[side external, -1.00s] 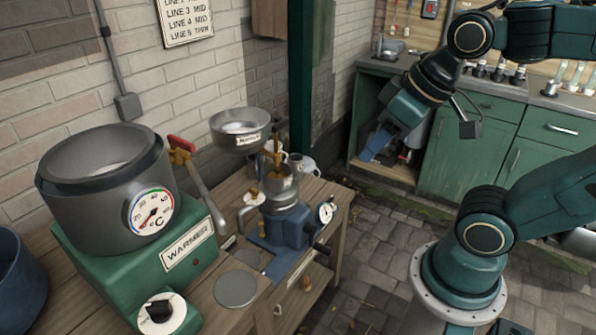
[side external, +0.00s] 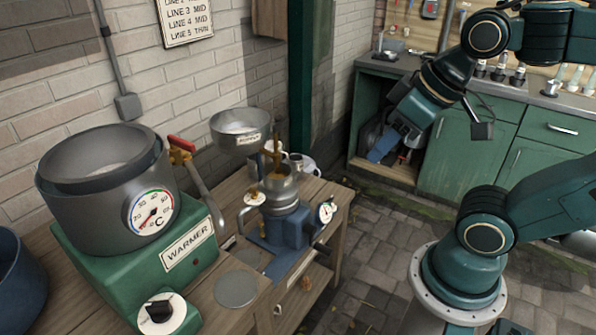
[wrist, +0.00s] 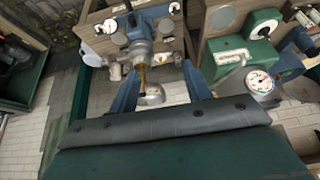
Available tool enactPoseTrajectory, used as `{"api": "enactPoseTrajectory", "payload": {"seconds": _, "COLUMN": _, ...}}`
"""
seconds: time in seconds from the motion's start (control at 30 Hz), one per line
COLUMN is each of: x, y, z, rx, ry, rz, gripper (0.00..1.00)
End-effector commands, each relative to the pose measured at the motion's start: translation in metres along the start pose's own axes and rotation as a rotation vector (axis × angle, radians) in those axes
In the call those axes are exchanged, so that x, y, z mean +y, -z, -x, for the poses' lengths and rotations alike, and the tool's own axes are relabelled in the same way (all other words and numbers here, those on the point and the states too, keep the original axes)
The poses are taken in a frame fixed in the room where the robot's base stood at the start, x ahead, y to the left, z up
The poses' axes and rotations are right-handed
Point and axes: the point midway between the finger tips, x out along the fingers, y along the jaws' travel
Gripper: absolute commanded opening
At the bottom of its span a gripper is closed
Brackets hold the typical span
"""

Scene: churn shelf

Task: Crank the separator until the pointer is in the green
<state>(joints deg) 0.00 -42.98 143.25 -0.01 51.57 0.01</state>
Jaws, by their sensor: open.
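The separator (side external: 287,228) is a blue cast body with metal bowls on top, standing on the wooden bench. Its small white dial (side external: 327,210) faces right; the pointer is too small to read against any green zone. A crank arm (side external: 320,246) shows low on its right side. My gripper (side external: 386,143) has blue fingers and hangs in the air to the right of the separator, well apart from it. In the wrist view my gripper (wrist: 162,70) is open and empty, with the separator (wrist: 140,50) upside down beyond the fingers.
A green warmer (side external: 190,255) with a large grey pot and a temperature dial stands left of the separator. A supply bowl (side external: 240,130) is above and behind it. A dark green post (side external: 301,80) rises behind. Green cabinets (side external: 462,160) stand at the right. Paved floor lies between.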

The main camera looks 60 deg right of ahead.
Motion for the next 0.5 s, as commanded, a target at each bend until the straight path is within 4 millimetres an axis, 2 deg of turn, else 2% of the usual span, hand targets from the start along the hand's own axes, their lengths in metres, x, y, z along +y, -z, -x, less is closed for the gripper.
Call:
{"api": "enactPoseTrajectory", "payload": {"seconds": 0.3, "x": 0.000, "y": 0.002, "z": -0.002, "rx": -0.003, "ry": -0.001, "rz": 0.001, "gripper": 0.49}}
{"api": "enactPoseTrajectory", "payload": {"seconds": 0.5, "x": 0.003, "y": 0.012, "z": -0.014, "rx": -0.018, "ry": -0.006, "rz": 0.005, "gripper": 0.49}}
